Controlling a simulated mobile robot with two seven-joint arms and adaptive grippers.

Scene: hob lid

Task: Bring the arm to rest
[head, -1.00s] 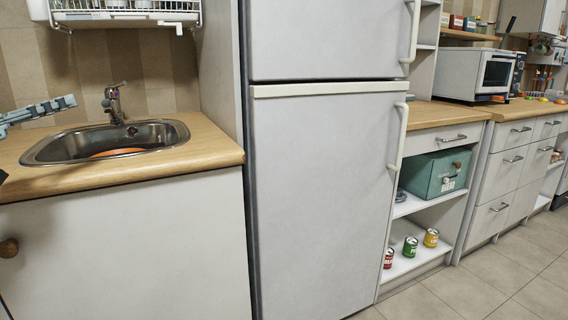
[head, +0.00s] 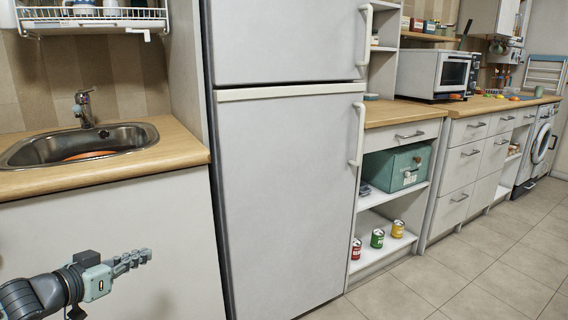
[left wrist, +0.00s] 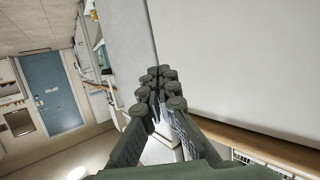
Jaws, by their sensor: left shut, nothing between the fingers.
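My left gripper (head: 133,261) is low at the left of the head view, in front of the white cabinet below the sink counter. Its fingers are shut with nothing between them and point right. In the left wrist view the shut fingers (left wrist: 162,78) reach toward the middle of the picture, with no object at their tips. My right gripper does not show in either view.
The wooden sink counter (head: 178,158) with a steel sink (head: 40,150) is above the left gripper. A tall white fridge (head: 285,190) stands to its right. An open shelf holds a green box (head: 397,167) and several cans. The tiled floor (head: 480,255) at right is clear.

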